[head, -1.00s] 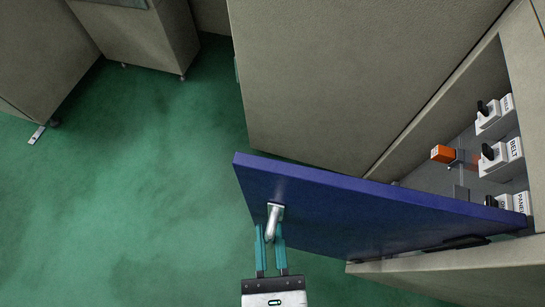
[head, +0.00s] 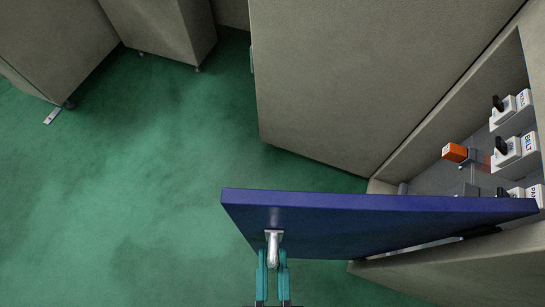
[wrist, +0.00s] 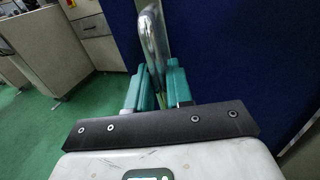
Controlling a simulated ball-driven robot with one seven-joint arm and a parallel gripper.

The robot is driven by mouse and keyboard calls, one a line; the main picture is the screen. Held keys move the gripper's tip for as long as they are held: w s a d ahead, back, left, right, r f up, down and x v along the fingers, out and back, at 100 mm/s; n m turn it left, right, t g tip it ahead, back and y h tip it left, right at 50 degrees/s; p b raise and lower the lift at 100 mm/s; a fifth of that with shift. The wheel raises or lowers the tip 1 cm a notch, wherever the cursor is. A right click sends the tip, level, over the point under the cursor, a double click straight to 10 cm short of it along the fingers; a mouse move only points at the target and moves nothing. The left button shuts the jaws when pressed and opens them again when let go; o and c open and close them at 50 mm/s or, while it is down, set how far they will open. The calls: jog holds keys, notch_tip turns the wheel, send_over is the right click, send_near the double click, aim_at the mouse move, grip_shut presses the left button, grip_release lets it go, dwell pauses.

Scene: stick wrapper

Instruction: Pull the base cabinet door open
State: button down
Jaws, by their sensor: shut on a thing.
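The blue cabinet door (head: 360,220) stands swung well out from the cabinet, its top edge running across the lower middle of the head view. A metal handle (head: 273,250) is fixed near its free end. My gripper (head: 272,275) is shut on the handle, with a teal finger on each side. In the wrist view the handle (wrist: 155,40) rises between the teal fingers (wrist: 158,88), with the blue door (wrist: 235,50) behind it. The lower part of the door is hidden in the head view.
The open compartment at the right holds switches (head: 507,150) and an orange block (head: 455,152). The beige cabinet body (head: 350,80) stands behind the door. Other beige cabinets (head: 160,30) stand at the upper left. Green floor (head: 130,190) is clear at left.

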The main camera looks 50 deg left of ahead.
jog(key=c, duration=1.2)
grip_release()
jog(key=shift+s+d+f, duration=0.1)
jog(key=shift+s+d, duration=0.25)
jog(key=shift+d, duration=0.1)
jog(key=v, duration=0.9)
jog(key=shift+s+d, duration=0.15)
jog(key=shift+d, duration=0.15)
